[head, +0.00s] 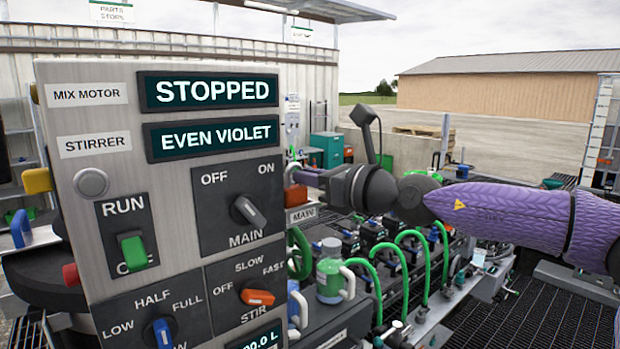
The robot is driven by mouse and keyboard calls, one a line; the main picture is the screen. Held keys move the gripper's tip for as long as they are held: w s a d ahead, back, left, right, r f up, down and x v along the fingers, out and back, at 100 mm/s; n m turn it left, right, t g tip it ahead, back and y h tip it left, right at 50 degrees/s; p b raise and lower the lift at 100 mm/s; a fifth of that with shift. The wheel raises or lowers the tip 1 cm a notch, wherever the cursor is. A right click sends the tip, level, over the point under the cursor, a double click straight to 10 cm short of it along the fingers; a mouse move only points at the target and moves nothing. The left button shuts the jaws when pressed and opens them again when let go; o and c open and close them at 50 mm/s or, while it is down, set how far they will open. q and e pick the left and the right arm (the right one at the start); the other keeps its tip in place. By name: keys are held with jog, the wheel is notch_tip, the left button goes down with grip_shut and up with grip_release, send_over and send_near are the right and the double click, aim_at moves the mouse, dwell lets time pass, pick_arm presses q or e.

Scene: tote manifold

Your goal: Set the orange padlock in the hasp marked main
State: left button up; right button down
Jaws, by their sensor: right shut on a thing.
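The orange padlock (296,196) shows just right of the control panel's edge, with a pale shackle-like loop at its upper left. My right gripper (308,178) reaches in from the right and is shut on the padlock. The fingertips are small and partly hidden by the padlock and the panel edge. My left gripper is not in view.
The grey control panel (90,182) fills the left front, with a STOPPED display (209,91) and a MAIN knob (248,212). A green-filled jar (329,275) and several green hoses (443,255) stand below my right arm. Open paved ground lies behind.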

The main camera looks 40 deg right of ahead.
jog(key=shift+f, duration=0.25)
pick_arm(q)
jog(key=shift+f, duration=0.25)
pick_arm(e)
jog(key=c, duration=0.6)
grip_release()
pick_arm(q)
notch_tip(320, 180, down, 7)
jog(key=b, duration=0.6)
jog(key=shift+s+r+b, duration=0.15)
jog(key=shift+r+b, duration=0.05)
jog(key=shift+b, duration=0.1)
pick_arm(e)
jog(key=v, duration=1)
jog(key=shift+r, duration=0.1)
